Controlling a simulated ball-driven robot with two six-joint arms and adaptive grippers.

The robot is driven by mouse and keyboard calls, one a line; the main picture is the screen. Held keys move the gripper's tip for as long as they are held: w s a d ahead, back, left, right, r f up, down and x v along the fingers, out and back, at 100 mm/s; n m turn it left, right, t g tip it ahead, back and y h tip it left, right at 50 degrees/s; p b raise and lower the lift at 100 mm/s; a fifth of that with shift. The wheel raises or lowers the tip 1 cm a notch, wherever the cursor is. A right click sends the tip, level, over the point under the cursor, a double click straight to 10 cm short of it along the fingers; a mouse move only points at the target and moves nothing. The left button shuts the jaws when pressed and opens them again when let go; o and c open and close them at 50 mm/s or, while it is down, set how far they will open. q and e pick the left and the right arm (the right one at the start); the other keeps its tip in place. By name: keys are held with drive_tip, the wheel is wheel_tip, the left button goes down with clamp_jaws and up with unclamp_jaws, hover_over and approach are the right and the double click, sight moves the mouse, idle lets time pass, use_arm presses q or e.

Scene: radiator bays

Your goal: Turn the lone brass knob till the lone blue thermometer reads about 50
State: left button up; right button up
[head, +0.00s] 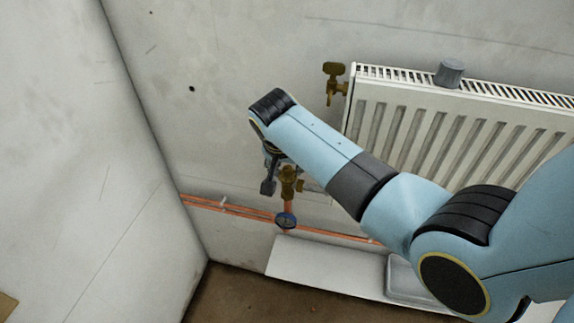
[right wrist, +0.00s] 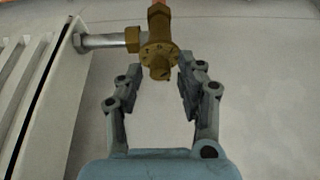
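A brass knob (head: 288,182) sits on a valve at the lower left corner of the radiator, above a copper pipe. In the right wrist view the knob (right wrist: 159,57) is round with small marks on its face. The blue thermometer (head: 285,220) is a small round dial on the pipe just below the valve. Its reading is too small to make out. My right gripper (head: 271,178) is beside the knob. In the right wrist view the gripper (right wrist: 160,78) is open, with the knob's end between its fingertips and a gap on each side. My left gripper is out of view.
A white radiator (head: 430,130) hangs on the wall, with a grey cylinder (head: 449,74) on top. Another brass fitting (head: 334,82) is at its upper left corner. Copper pipes (head: 230,207) run low along the wall. A white board (head: 325,268) lies below.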

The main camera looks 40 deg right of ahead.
clamp_jaws()
drive_tip(key=m+g, duration=0.1)
drive_tip(key=m, duration=0.2)
drive_tip(key=shift+w+a+h, duration=0.1)
drive_tip(key=shift+w+h, duration=0.05)
drive_tip(key=shift+h, duration=0.15)
drive_tip(key=m+g, duration=0.1)
drive_tip(key=m, duration=0.2)
drive_tip(key=shift+w, duration=0.1)
drive_tip(key=m+g+b, duration=0.1)
drive_tip(key=m, duration=0.2)
drive_tip(key=m+g+b, duration=0.1)
drive_tip(key=m+b, duration=0.1)
drive_tip(key=m, duration=0.1)
drive_tip(key=shift+w+g, duration=0.2)
drive_tip(key=shift+g, duration=0.1)
drive_tip(key=m+b, duration=0.1)
drive_tip(key=m, duration=0.1)
drive_tip(key=m+g+y, duration=0.1)
drive_tip(key=m, duration=0.2)
drive_tip(key=shift+m+g+b, duration=0.3)
drive_tip(key=shift+b, duration=0.1)
